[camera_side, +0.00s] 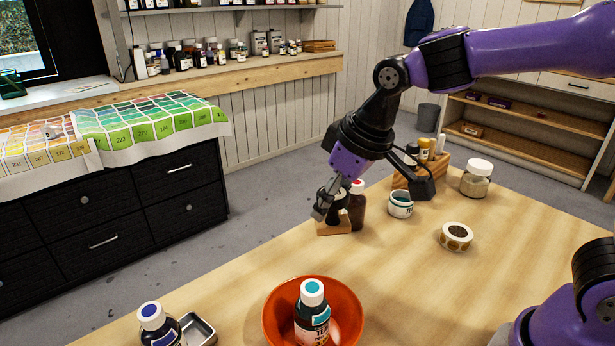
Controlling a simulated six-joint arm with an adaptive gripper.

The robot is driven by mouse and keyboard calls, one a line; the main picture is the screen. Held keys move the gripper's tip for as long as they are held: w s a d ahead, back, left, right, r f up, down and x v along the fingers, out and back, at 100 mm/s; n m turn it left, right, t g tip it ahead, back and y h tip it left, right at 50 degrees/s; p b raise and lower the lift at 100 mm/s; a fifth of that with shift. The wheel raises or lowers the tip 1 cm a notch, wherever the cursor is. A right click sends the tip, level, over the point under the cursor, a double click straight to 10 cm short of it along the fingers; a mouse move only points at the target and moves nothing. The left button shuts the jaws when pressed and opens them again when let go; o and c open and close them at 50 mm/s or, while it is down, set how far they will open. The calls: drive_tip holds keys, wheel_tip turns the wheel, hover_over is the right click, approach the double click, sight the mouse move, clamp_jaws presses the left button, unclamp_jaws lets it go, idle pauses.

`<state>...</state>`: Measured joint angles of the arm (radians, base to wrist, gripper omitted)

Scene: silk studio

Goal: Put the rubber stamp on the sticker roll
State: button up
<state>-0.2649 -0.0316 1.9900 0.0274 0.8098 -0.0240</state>
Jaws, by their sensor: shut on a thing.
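The rubber stamp (334,226) has a pale wooden base and a dark handle. It is upright near the far left edge of the table. My gripper (331,207) points down over it and is shut on its handle. The fingers and the arm partly hide the handle. I cannot tell whether the base touches the table or hangs just above it. The sticker roll (456,237) lies flat on the table to the right, a pale ring with brown round stickers. It is well apart from my gripper, and nothing lies on it.
A brown bottle (357,208) stands close beside the stamp. A white jar (400,206), a lidded glass jar (477,179) and a wooden rack (403,183) stand behind. An orange bowl (273,320) holding a bottle is in front, with a blue-capped bottle (156,322). The table's middle is clear.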

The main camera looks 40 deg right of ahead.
drive_tip(key=s+d+r+m+h, duration=0.1)
drive_tip(key=s+d+m+h, duration=0.15)
drive_tip(key=d+m, duration=0.45)
drive_tip(key=m+h, duration=0.1)
drive_tip(key=m, duration=0.3)
hover_over(458, 231)
drive_tip(key=shift+g, duration=0.4)
wheel_tip(458, 231, down, 7)
drive_tip(key=shift+r, duration=0.1)
drive_tip(key=shift+f, duration=1.7)
drive_tip(key=shift+f, duration=0.1)
drive_tip(key=o, duration=1.2)
